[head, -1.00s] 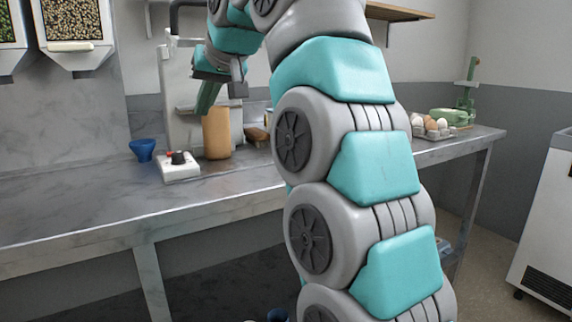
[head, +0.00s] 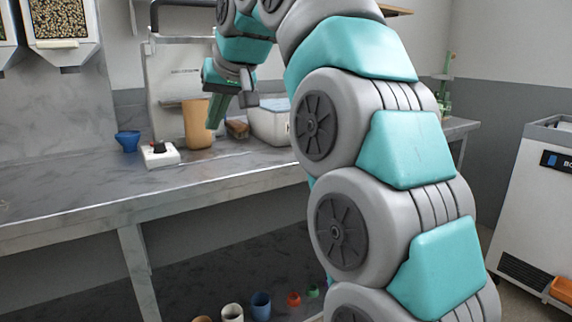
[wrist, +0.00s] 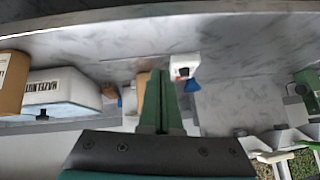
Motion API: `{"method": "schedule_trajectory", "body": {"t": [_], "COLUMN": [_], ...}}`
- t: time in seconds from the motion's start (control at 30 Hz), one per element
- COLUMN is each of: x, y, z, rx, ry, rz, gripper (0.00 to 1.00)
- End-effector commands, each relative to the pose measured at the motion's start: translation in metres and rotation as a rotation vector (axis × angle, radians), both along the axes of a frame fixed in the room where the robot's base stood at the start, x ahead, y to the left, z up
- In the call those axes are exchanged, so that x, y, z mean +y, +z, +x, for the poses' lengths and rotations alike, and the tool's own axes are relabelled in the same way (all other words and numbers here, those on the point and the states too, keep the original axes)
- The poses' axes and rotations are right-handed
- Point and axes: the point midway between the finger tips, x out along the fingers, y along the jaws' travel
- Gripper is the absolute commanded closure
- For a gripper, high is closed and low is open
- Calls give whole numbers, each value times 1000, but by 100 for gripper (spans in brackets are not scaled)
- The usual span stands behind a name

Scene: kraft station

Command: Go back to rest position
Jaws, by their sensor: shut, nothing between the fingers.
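My gripper (head: 215,112) has its green fingers together, with nothing between them. In the head view it hangs over the back of the counter, tilted downward, in front of the right edge of a tan cylindrical container (head: 197,126). I cannot tell whether it touches the container. The gripper (wrist: 161,100) also fills the lower middle of the wrist view, its fingers side by side. My arm covers the right part of the counter in the head view.
A marble counter (head: 75,185) holds a blue cup (head: 128,141), a white box with a black knob (head: 160,154) and a white bin (head: 270,122). Several cups, including a blue one (head: 261,305), stand below. A white freezer (head: 535,215) stands right. Grain dispensers (head: 62,25) hang upper left.

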Motion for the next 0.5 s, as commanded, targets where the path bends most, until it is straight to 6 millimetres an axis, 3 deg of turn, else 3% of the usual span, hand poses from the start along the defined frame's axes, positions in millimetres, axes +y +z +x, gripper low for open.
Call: {"method": "schedule_trajectory", "body": {"t": [0.23, 0.5], "x": [-39, -103], "y": [-39, -113], "z": [-13, -52], "rx": [84, 224], "ry": [-43, -112], "rz": [-61, -155], "gripper": [100, 100]}}
